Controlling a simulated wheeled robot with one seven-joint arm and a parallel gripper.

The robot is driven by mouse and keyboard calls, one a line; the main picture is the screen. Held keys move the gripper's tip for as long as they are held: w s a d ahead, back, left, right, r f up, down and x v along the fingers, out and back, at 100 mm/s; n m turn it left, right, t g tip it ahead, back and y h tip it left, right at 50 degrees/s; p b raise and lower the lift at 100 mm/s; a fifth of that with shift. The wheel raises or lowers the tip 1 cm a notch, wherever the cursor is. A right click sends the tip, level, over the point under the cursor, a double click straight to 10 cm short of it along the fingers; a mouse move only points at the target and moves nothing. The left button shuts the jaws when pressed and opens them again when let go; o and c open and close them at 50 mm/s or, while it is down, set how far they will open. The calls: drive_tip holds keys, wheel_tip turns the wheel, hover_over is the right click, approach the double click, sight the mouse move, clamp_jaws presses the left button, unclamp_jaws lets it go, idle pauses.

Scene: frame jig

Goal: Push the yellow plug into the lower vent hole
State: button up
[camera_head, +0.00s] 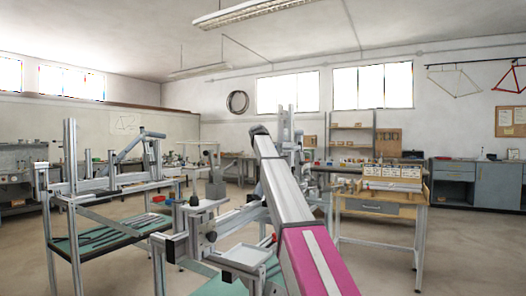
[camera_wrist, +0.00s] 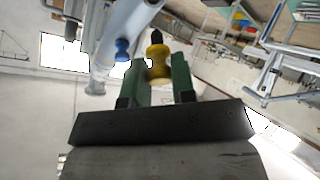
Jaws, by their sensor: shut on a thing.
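In the wrist view my gripper (camera_wrist: 161,62) has its two green fingers closed on the yellow plug (camera_wrist: 158,72). The plug is round and stepped, with a dark tip (camera_wrist: 157,37) pointing up in the picture, away from the palm. A pale grey tube (camera_wrist: 128,22) runs just left of the plug. A blue plug (camera_wrist: 122,45) sticks out from the tube's right side. The yellow plug looks apart from the tube. I cannot make out the lower vent hole in either view. My gripper and the yellow plug cannot be made out in the head view.
A metal jig stand (camera_head: 205,238) stands in front in the head view. Another jig with a grey frame (camera_head: 130,150) is at left, above a green-topped bench (camera_head: 90,240). A wooden table (camera_head: 375,208) with small boxes (camera_head: 395,172) stands at right. Floor shows between them.

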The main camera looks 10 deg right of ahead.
drive_tip(key=shift+w+d+f, duration=0.4)
drive_tip(key=shift+w+f, duration=0.1)
drive_tip(key=shift+f, duration=0.25)
drive_tip(key=shift+w+d+f, duration=0.35)
drive_tip(key=shift+w+f, duration=0.15)
drive_tip(key=shift+f, duration=0.2)
drive_tip(key=shift+w+d+f, duration=0.3)
drive_tip(key=shift+w+f, duration=0.05)
drive_tip(key=shift+f, duration=0.2)
drive_tip(key=shift+w+d+f, duration=0.25)
drive_tip(key=shift+w+f, duration=0.05)
drive_tip(key=shift+f, duration=0.2)
idle(1.2)
drive_tip(key=o, duration=1)
drive_tip(key=shift+c, duration=0.2)
drive_tip(key=v, duration=1)
drive_tip(key=shift+s, duration=0.35)
drive_tip(key=shift+a+r, duration=0.15)
